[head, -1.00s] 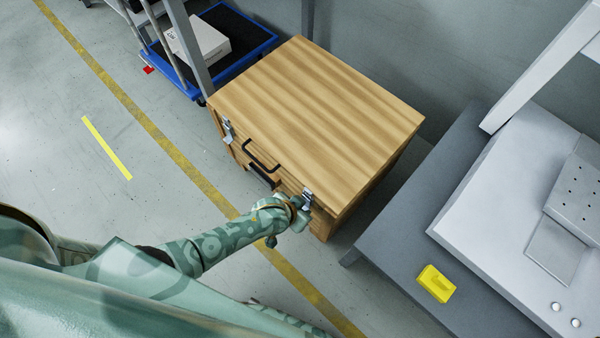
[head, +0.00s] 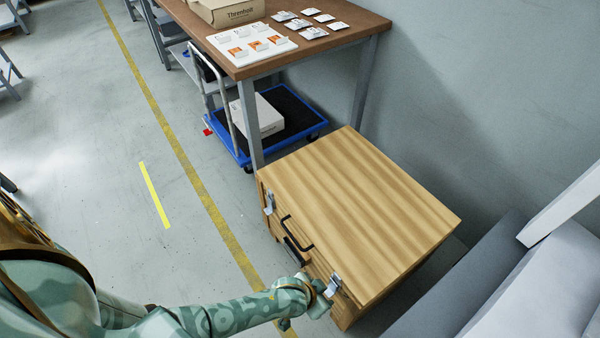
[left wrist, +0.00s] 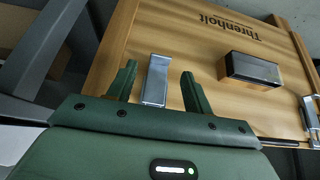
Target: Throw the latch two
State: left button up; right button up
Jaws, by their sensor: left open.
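A wooden chest (head: 365,205) with a striped lid stands on the floor, its lid down. Its front has two metal latches: one at the left (head: 268,203) and one at the right (head: 334,285). My left gripper (head: 318,298) is at the right latch. In the left wrist view my left gripper (left wrist: 158,72) is open, with its fingers on either side of a metal latch (left wrist: 155,82); contact cannot be told. The other latch (left wrist: 311,115) shows at that view's right edge. My right gripper is not in view.
A black handle (head: 296,233) is on the chest front between the latches. A brown-topped workbench (head: 350,38) and a blue trolley (head: 295,110) with a white box stand behind. A grey bench (head: 470,275) is at right. Open floor lies left.

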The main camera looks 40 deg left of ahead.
pick_arm(q)
jog(key=p+v, duration=0.8)
jog(key=v, duration=0.4)
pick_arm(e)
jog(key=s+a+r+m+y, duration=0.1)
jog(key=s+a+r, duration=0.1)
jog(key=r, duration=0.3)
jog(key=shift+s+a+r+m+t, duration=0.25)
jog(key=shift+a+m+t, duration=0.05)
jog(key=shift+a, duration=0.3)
